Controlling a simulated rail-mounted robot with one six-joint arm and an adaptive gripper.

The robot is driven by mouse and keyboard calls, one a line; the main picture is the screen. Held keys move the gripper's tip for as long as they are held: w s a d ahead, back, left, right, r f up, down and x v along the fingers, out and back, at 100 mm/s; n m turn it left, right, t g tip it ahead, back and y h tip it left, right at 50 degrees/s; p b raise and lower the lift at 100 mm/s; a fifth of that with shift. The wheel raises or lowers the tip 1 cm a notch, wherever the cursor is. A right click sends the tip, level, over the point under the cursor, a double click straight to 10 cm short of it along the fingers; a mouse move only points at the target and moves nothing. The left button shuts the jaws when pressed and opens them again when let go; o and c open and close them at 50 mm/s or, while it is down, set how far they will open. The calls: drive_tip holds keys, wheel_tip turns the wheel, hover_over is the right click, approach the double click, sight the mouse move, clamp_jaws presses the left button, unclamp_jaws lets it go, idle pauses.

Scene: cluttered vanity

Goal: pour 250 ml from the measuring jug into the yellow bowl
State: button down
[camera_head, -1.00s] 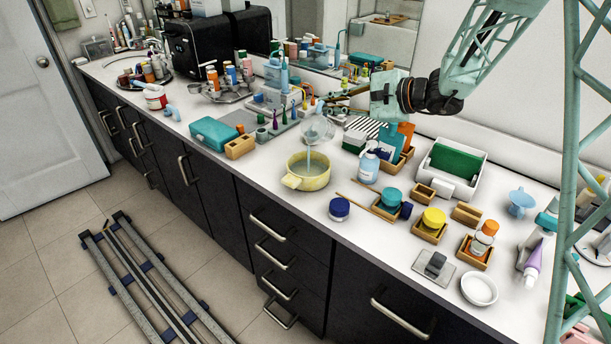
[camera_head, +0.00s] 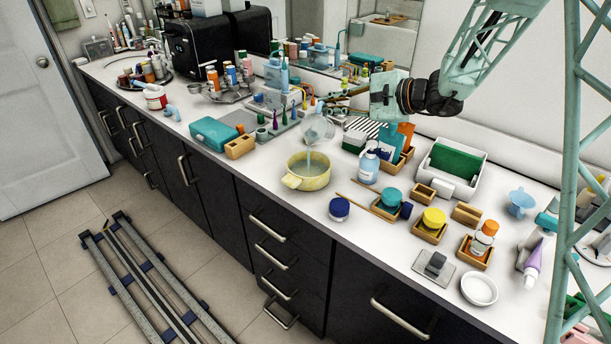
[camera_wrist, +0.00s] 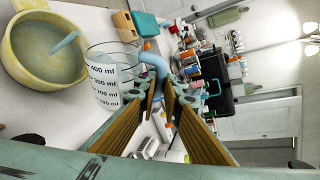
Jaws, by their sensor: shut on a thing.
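The measuring jug (camera_head: 317,126) is clear and tilted above the yellow bowl (camera_head: 309,184). A thin pale stream runs from the jug down into the bowl. In the wrist view the jug (camera_wrist: 104,84) shows dark ml marks and a blue handle (camera_wrist: 152,61). The yellow bowl also shows in the wrist view (camera_wrist: 12,62), with pale blue-grey liquid inside and the stream entering it. My gripper (camera_wrist: 167,88) is shut on the jug's handle. In the head view my gripper (camera_head: 343,94) is behind and right of the jug. The liquid level in the jug is not clear.
A teal case (camera_head: 213,131) and wooden block (camera_head: 240,147) stand left of the bowl. A soap bottle (camera_head: 368,166), a blue-lidded jar (camera_head: 339,208) and wooden trays stand right. Behind the jug is a grey tray with coloured tools. The counter's front edge is close to the bowl.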

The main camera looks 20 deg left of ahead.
drive_tip(key=shift+w+m+g+p, duration=0.4)
drive_tip(key=shift+w+m+p, duration=0.1)
drive_tip(key=shift+p, duration=1.5)
drive_tip(key=shift+w+f+m+p, duration=0.25)
drive_tip(key=shift+f+m+p, duration=0.05)
drive_tip(key=shift+p, duration=0.65)
drive_tip(key=shift+w+f+m+g+p, duration=0.2)
drive_tip(key=shift+m+g+p, duration=0.3)
drive_tip(key=shift+p, duration=1.1)
drive_tip(key=shift+w+f+p, duration=0.15)
drive_tip(key=shift+w+p, duration=0.05)
drive_tip(key=shift+p, duration=0.35)
drive_tip(key=shift+f+m+g+p, duration=0.2)
drive_tip(key=shift+m+g+p, duration=0.1)
drive_tip(key=shift+p, duration=0.35)
drive_tip(key=f+m+g+p, duration=0.1)
drive_tip(key=p, duration=0.1)
drive_tip(key=shift+w+p, duration=0.1)
drive_tip(key=shift+p, duration=0.25)
drive_tip(key=shift+f+m+p, duration=0.4)
drive_tip(key=shift+f+p, duration=0.05)
drive_tip(key=shift+p, duration=0.2)
drive_tip(key=shift+f+g, duration=0.15)
drive_tip(key=shift+g, duration=0.15)
drive_tip(key=shift+d+f, duration=0.1)
